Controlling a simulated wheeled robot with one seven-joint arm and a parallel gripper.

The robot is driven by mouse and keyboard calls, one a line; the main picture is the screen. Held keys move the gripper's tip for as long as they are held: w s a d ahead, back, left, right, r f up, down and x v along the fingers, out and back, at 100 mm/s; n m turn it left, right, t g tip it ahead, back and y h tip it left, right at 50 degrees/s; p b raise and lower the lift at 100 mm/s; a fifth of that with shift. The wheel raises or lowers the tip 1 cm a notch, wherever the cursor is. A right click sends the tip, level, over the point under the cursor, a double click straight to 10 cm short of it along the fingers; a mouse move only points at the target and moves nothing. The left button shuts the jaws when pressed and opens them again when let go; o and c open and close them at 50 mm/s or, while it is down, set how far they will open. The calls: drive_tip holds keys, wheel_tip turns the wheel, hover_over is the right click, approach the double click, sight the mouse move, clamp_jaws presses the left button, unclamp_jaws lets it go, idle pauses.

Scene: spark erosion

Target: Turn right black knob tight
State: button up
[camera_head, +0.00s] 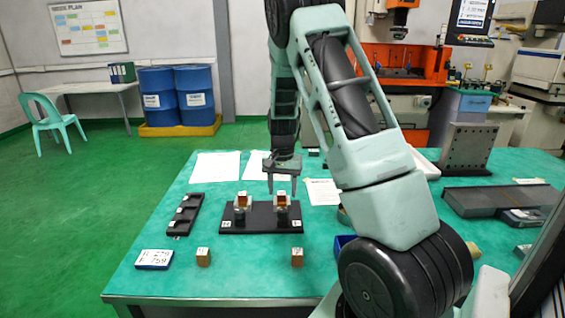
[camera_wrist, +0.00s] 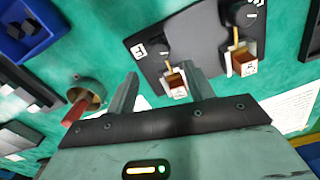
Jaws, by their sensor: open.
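A black plate (camera_head: 260,224) lies on the green table with two small holders, each bearing a copper-coloured block. The right holder's block (camera_head: 282,202) also shows in the wrist view (camera_wrist: 177,82), with its black knob (camera_wrist: 157,47) beyond it. The left holder's block (camera_head: 242,202) and black knob (camera_wrist: 250,14) are at the right of the wrist view. My gripper (camera_head: 281,193) points down, open and empty, over the rear of the right holder.
A black slotted rack (camera_head: 184,214) lies left of the plate. Two small brown blocks (camera_head: 203,257) (camera_head: 297,257) and a digit sign (camera_head: 154,259) are in front. A blue bin (camera_wrist: 30,32) and a round cup (camera_wrist: 85,93) with a reddish bar are to the right of the plate.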

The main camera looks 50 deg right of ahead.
wheel_tip(320, 180, up, 10)
drive_tip(key=shift+r, duration=0.2)
idle(0.6)
drive_tip(key=s+a+n+y, duration=0.15)
drive_tip(key=a+n, duration=0.75)
drive_tip(key=a, duration=1.9)
drive_tip(key=s+a+n, duration=0.5)
drive_tip(key=s+a, duration=0.3)
drive_tip(key=s, duration=0.2)
drive_tip(key=s+a+n, duration=0.5)
drive_tip(key=s+a, duration=0.3)
drive_tip(key=s, duration=0.3)
drive_tip(key=shift+s+f+n+h, duration=0.2)
drive_tip(key=shift+f+n+h, duration=0.1)
drive_tip(key=shift+n+h, duration=0.15)
drive_tip(key=shift+a, duration=0.1)
